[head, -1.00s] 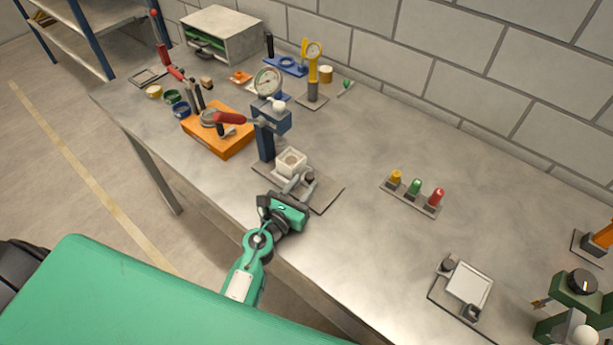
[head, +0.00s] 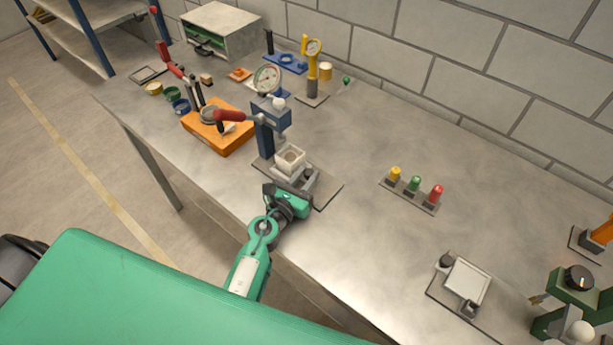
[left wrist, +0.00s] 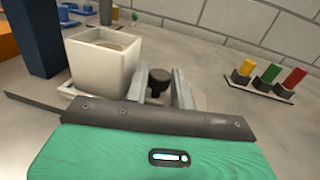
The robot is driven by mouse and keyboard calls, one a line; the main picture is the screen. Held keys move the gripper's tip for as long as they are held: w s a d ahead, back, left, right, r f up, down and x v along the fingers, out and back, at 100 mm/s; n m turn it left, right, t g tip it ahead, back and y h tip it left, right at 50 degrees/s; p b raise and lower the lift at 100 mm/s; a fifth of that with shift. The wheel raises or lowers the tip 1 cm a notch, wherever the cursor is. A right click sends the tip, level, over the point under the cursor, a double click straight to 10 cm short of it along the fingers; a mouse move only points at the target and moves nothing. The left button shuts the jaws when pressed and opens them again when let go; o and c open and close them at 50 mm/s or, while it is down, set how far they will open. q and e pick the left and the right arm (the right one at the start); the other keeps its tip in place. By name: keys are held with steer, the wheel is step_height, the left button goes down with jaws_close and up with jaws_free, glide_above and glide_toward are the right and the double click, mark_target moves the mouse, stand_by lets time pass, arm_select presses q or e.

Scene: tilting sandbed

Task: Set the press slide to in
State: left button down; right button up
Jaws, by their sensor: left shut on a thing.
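The press has a blue column (head: 264,140), a round gauge, a red-handled lever and a grey base plate (head: 325,193). A white square cup (head: 289,159) sits low on the press, in front of the column; it is large in the left wrist view (left wrist: 100,62). A black knob (head: 308,174) stands beside the cup. My left gripper (head: 299,183) reaches in from the front edge. In the left wrist view its fingers (left wrist: 162,88) lie on both sides of the black knob (left wrist: 158,80), shut on it. The slide's track is mostly hidden. My right gripper is not in view.
An orange block (head: 228,138) with a red-handled clamp stands left of the press. Yellow, green and red buttons (head: 415,190) lie to the right. A plate fixture (head: 467,282) and a dark green device with a dial (head: 578,284) are at lower right. Bare bench lies between.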

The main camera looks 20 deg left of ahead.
mark_target(296, 169)
arm_select(q)
steer(key=a, duration=0.1)
steer(key=w+a, duration=0.1)
steer(key=a, duration=0.1)
steer(key=shift+w+a, duration=0.1)
steer(key=shift+a, duration=0.15)
steer(key=shift+d+r, duration=0.1)
steer(key=c, duration=1.5)
jaws_free()
steer(key=shift+o, duration=0.2)
steer(key=shift+s+f, duration=0.25)
steer(key=shift+s, duration=0.35)
steer(key=s+b, duration=0.1)
steer(key=s, duration=0.2)
steer(key=s+a+b, duration=0.1)
steer(key=s, duration=0.3)
steer(key=s+a+b, duration=0.1)
steer(key=s, duration=0.3)
steer(key=shift+a+b, duration=0.2)
steer(key=shift+b, duration=0.2)
steer(key=shift+s+a+r, duration=0.15)
steer(key=shift+s, duration=0.55)
